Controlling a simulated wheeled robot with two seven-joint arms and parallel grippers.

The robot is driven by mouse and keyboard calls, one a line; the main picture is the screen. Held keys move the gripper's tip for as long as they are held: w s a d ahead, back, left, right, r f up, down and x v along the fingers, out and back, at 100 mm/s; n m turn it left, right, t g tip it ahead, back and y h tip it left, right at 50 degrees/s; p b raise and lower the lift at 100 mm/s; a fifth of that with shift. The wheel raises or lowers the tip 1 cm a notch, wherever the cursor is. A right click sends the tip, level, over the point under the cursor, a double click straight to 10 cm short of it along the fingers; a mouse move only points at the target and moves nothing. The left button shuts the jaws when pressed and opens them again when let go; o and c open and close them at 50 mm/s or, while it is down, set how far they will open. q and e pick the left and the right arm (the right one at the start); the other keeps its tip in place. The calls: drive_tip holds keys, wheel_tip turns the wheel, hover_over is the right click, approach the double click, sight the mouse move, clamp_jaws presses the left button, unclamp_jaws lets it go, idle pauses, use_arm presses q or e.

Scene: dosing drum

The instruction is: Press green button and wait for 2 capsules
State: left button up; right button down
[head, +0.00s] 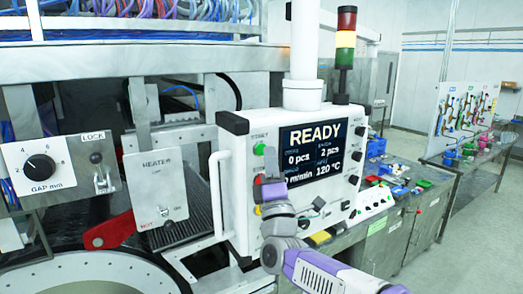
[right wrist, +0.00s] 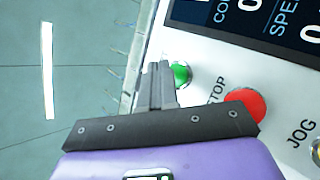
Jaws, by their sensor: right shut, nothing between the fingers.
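The green button (head: 259,149) is at the screen's upper left. In the right wrist view the green button (right wrist: 182,73) shows just right of my fingertips. My right gripper (head: 262,179) is in front of the panel's left side, below the green button in the picture. In the wrist view my right gripper (right wrist: 158,70) is shut and empty, partly covering the button's left edge. I cannot tell whether it touches. No capsules are discernible. My left gripper is not in view.
A red STOP button (right wrist: 243,106) and a yellow JOG button (right wrist: 316,151) sit close by on the panel. A signal tower (head: 345,40) stands behind it. A heater plate (head: 158,187) and red lever (head: 110,232) are left. A cluttered bench (head: 395,215) is right.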

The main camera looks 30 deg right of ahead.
drive_tip(key=shift+w+h, duration=0.1)
drive_tip(key=shift+h, duration=0.2)
drive_tip(key=shift+w, duration=0.35)
